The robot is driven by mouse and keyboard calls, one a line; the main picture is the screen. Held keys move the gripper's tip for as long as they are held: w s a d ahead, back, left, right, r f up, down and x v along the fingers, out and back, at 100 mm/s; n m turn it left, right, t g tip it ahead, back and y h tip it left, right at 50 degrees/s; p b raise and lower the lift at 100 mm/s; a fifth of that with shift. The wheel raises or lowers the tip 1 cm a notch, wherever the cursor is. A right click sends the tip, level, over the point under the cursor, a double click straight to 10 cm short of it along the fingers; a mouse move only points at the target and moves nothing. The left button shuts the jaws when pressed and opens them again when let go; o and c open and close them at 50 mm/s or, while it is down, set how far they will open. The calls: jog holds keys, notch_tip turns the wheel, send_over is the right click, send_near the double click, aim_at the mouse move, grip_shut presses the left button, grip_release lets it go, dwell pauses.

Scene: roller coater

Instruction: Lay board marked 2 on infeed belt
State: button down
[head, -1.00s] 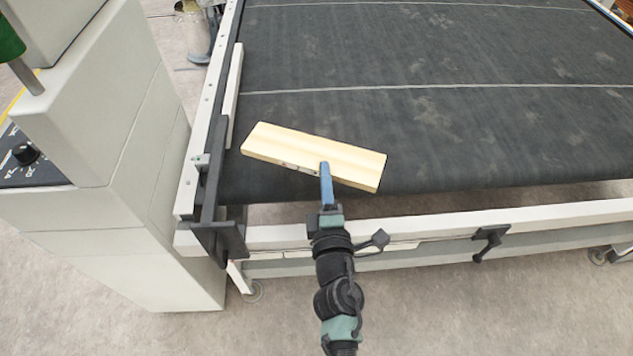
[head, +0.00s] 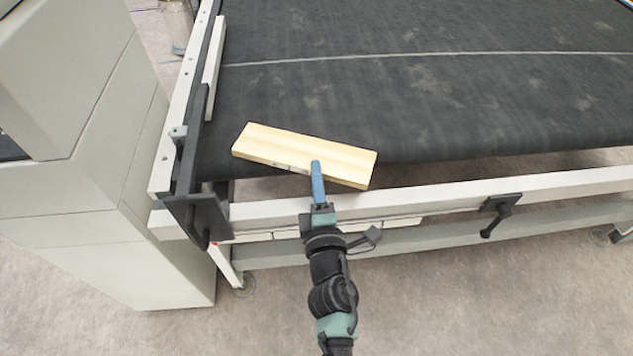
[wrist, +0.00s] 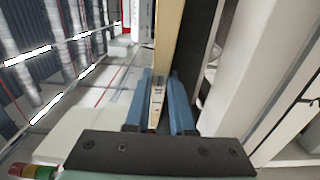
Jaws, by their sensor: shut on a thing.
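A pale wooden board (head: 300,148) is held by my gripper (head: 317,178) at the near left part of the black infeed belt (head: 420,110). The board lies slightly slanted, its right end nearer to me, and overlaps the belt's near edge in the head view. I cannot tell whether it touches the belt. In the wrist view, the blue fingers of my gripper (wrist: 161,105) are shut on the board (wrist: 168,35), seen edge-on. A small label shows on its edge, but its number is too small to read.
A white side rail (head: 178,130) runs along the belt's left edge, with a dark bracket (head: 199,214) at its near end. A white front bar (head: 420,198) with a black clamp handle (head: 500,206) crosses before the belt. A pale machine cabinet (head: 75,200) stands at left.

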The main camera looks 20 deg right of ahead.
jog(key=shift+r, duration=0.15)
jog(key=shift+f, duration=0.25)
jog(key=c, duration=0.8)
grip_release()
jog(key=shift+o, duration=0.2)
jog(key=shift+r, duration=0.15)
jog(key=b+v, duration=0.2)
jog(key=v, duration=1)
jog(key=shift+r, duration=0.1)
